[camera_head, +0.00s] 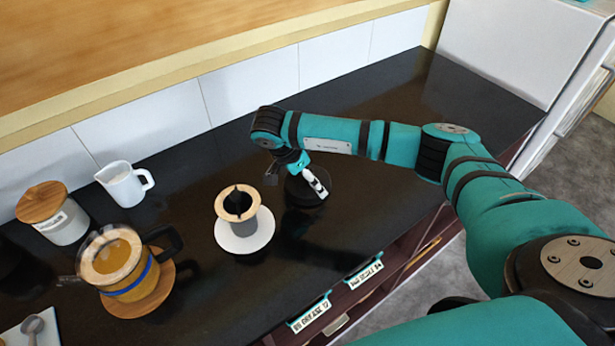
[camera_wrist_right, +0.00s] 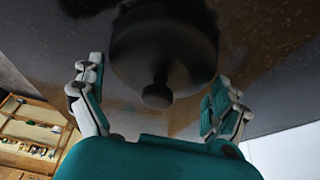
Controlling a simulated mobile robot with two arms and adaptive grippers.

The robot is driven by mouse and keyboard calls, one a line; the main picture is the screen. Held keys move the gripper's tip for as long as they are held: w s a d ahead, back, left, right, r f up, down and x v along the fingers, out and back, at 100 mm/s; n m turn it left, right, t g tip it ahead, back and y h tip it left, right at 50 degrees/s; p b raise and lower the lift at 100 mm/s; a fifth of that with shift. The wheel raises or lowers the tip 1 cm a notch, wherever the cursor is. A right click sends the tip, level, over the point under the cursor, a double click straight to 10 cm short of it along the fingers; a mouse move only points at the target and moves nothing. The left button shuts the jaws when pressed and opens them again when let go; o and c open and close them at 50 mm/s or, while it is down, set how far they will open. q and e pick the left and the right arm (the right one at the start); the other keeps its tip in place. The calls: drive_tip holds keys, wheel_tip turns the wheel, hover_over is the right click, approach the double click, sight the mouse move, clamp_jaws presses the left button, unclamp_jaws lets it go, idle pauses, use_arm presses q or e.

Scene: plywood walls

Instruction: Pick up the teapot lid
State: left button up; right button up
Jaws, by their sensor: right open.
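The teapot lid (camera_wrist_right: 165,50) is a dark round disc with a small knob, lying on the black counter. In the wrist view its knob points toward my right gripper (camera_wrist_right: 158,85), whose two fingers are spread apart on either side of it, empty. In the head view the lid (camera_head: 303,196) is partly hidden by my right gripper (camera_head: 294,177), which is open just above it. I cannot tell whether a finger touches the lid. My left gripper is not in view.
A white cup with a wooden-rimmed dark filter (camera_head: 240,205) stands on a saucer (camera_head: 246,243) left of the lid. A white jug (camera_head: 123,184) and a wooden-lidded canister (camera_head: 63,224) stand at the back left. The counter (camera_head: 430,100) is clear at the back right.

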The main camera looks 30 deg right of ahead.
drive_tip(key=c, duration=0.7)
drive_tip(key=shift+c, duration=0.2)
drive_tip(key=shift+r, duration=0.2)
